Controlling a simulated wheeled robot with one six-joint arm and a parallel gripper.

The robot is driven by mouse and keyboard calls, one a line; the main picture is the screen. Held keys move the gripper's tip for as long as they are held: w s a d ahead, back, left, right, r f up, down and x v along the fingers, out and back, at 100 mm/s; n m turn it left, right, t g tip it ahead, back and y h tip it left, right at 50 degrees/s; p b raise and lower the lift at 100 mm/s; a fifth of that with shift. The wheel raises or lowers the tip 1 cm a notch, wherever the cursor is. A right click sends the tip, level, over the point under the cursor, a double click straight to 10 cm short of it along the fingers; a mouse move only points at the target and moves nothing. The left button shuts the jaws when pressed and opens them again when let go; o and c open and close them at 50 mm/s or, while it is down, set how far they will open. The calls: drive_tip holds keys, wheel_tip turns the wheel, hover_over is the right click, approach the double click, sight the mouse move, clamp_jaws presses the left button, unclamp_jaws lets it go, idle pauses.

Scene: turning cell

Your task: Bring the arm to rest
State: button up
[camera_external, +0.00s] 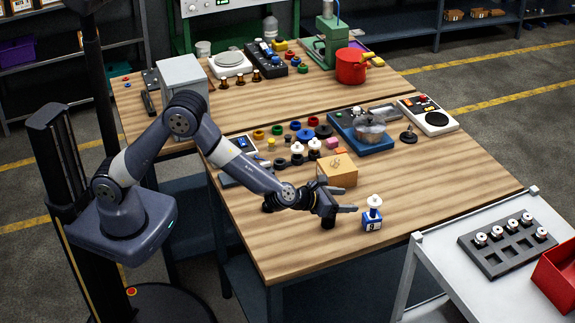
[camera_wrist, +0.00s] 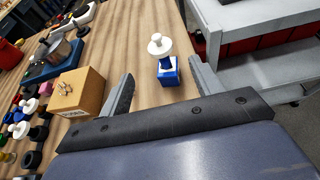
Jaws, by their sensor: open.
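My gripper (camera_external: 345,212) is open and empty, low over the front part of the wooden workbench (camera_external: 330,249). My arm reaches out bent from the column at the left. In the wrist view, my two fingers (camera_wrist: 158,88) stand wide apart. A small blue block marked with a figure carries a white flanged part (camera_external: 374,201). This blue block (camera_external: 372,222) stands upright just beyond my fingertips, apart from them. In the wrist view, the blue block (camera_wrist: 168,76) shows ahead, between the lines of the fingers.
A cardboard box (camera_external: 338,175) stands close behind my gripper. At right, a grey table holds a dark tray (camera_external: 492,262) of white parts and a red bin (camera_external: 556,280).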

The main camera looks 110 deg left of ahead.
sight(373, 201)
drive_tip(key=p+x, duration=0.4)
drive_tip(key=x, duration=0.7)
drive_tip(key=shift+w+a+f, duration=0.15)
drive_tip(key=shift+a+f, duration=0.05)
drive_tip(key=shift+a, duration=0.1)
drive_tip(key=shift+w+a+f, duration=0.1)
drive_tip(key=shift+w+f, duration=0.1)
drive_tip(key=shift+f, duration=0.1)
drive_tip(key=r, duration=0.7)
drive_tip(key=r+b, duration=0.1)
drive_tip(key=r, duration=0.2)
drive_tip(key=shift+s+a+r, duration=0.2)
drive_tip(key=shift+s+r, duration=0.05)
drive_tip(key=s+a+f+n+g+y+b, duration=0.1)
drive_tip(key=s+a+n+g+b, duration=0.1)
drive_tip(key=s+a+b, duration=0.5)
drive_tip(key=s+a+n+g+y+b, duration=0.15)
drive_tip(key=s+a, duration=0.35)
drive_tip(key=s, duration=0.6)
drive_tip(key=s+a+f+n+g+b, duration=0.1)
drive_tip(key=s+b, duration=0.3)
drive_tip(key=s, duration=0.5)
drive_tip(key=s+a+f+n+g+b, duration=0.1)
drive_tip(key=s+a+f+b, duration=0.1)
drive_tip(key=s, duration=0.8)
drive_tip(key=shift+a+f+g+y+b, duration=0.25)
drive_tip(key=shift+a+g+y+b, duration=0.15)
drive_tip(key=shift+a+b, duration=0.4)
drive_tip(key=shift+s+d+n, duration=0.1)
drive_tip(key=shift+n, duration=0.15)
